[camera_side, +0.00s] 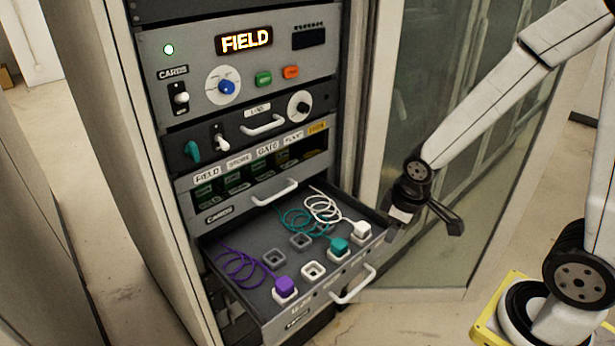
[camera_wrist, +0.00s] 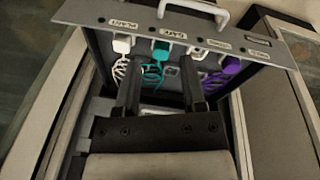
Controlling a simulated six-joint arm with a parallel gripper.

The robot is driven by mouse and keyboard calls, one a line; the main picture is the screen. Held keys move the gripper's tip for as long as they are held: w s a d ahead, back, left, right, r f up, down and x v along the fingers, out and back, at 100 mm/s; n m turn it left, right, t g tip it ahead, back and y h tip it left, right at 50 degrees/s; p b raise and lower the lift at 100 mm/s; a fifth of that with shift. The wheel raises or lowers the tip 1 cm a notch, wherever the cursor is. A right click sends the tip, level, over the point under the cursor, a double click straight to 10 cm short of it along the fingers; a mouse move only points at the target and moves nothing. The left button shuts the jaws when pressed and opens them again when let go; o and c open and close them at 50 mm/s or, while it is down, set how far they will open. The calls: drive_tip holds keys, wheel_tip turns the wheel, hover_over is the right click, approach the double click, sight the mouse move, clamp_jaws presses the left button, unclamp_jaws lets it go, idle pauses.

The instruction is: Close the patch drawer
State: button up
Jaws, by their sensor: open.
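The patch drawer (camera_side: 262,240) is pulled out at the bottom of the rack in the side view. Its front has a white bar handle (camera_side: 354,285). Inside are white, teal and purple plugs with coiled cords, plus empty sockets. My gripper (camera_side: 440,222) is beside the right end of the drawer, close to its side wall; I cannot tell if it touches. In the wrist view my gripper (camera_wrist: 163,92) has its two fingers apart with nothing held between them, and the patch drawer (camera_wrist: 262,45) with its handle (camera_wrist: 195,10) lies beyond them.
Above the drawer is a card panel (camera_side: 300,130) with its own handle (camera_side: 275,193), and above that a panel with knobs and a lit FIELD display (camera_side: 244,40). A glass door (camera_side: 440,130) stands open at the right. The floor before the drawer is clear.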

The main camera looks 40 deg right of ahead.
drive_tip(key=w+d+f+n+g, duration=0.1)
drive_tip(key=d+f+n, duration=0.3)
drive_tip(key=f+n, duration=0.25)
drive_tip(key=n+t+y, duration=1)
drive_tip(key=n+y, duration=0.2)
drive_tip(key=n, duration=0.4)
approach(356, 289)
drive_tip(key=w+a+f, duration=0.1)
drive_tip(key=w, duration=0.1)
drive_tip(key=shift+s+a+f, duration=0.15)
drive_tip(key=shift+s+f, duration=0.05)
drive_tip(key=shift+s, duration=0.05)
drive_tip(key=shift+w+a+y, duration=0.1)
drive_tip(key=shift+a+y, duration=0.05)
drive_tip(key=shift+y, duration=0.15)
drive_tip(key=shift+m, duration=0.25)
drive_tip(key=shift+x, duration=3.7)
drive_tip(key=shift+w, duration=0.1)
